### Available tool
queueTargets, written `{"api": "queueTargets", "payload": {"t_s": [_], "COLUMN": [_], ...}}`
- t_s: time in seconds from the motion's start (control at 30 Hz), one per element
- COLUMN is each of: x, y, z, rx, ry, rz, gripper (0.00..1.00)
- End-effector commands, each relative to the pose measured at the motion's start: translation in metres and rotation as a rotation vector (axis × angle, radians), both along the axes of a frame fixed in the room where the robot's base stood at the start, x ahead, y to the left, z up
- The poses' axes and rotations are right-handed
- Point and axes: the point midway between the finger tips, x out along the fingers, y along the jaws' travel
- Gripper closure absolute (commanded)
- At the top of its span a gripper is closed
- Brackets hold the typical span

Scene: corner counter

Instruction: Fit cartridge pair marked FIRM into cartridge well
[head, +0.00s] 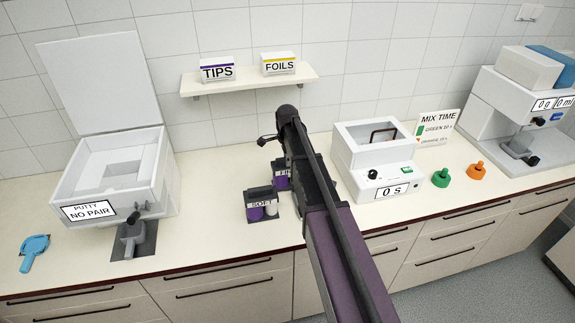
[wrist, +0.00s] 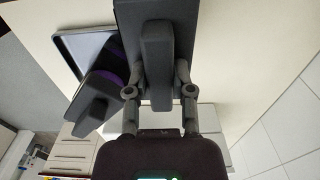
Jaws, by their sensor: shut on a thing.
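The cartridge pair marked FIRM (head: 281,183) stands on the counter, its label partly hidden by my arm. Its dark top grip (wrist: 156,60) is between the fingers of my gripper (wrist: 159,92) in the wrist view. My gripper is shut on it; I cannot tell whether it is lifted. In the head view my arm hides the fingers. The pair marked SOFT (head: 262,207) stands just in front and to the left; its dark grip (wrist: 92,110) also shows in the wrist view. The white putty unit (head: 165,180), labelled PUTTY NO PAIR, has its lid up and a recessed well (head: 110,170) inside.
A white mixer (head: 372,150) reading 0 s stands right of my arm. Green (head: 442,176) and orange (head: 476,172) pieces lie beyond it. A shelf (head: 245,82) with TIPS and FOILS boxes hangs above. Counter between the putty unit and the pairs is clear.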

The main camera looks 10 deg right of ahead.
Motion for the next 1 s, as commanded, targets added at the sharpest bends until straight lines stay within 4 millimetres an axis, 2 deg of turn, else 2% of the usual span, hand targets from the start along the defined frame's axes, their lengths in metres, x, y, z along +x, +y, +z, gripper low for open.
{"api": "queueTargets", "payload": {"t_s": [0.1, 0.63, 0.67, 0.7, 0.77, 1.0], "x": [0.0, 0.0, 0.0, 0.0, 0.0, 0.0], "y": [0.0002, 0.0008, 0.0008, 0.0008, 0.0009, 0.001], "z": [-0.0072, -0.0108, -0.0101, -0.0096, -0.0096, -0.0096], "rx": [0.0, 0.0, 0.0, 0.0, 0.0, 0.0], "ry": [0.0, 0.0, 0.0, 0.0, 0.0, 0.0], "rz": [0.0, 0.001, 0.001, 0.001, 0.001, 0.001], "gripper": [1.0, 1.0, 0.63, 0.51, 0.35, 0.35]}}
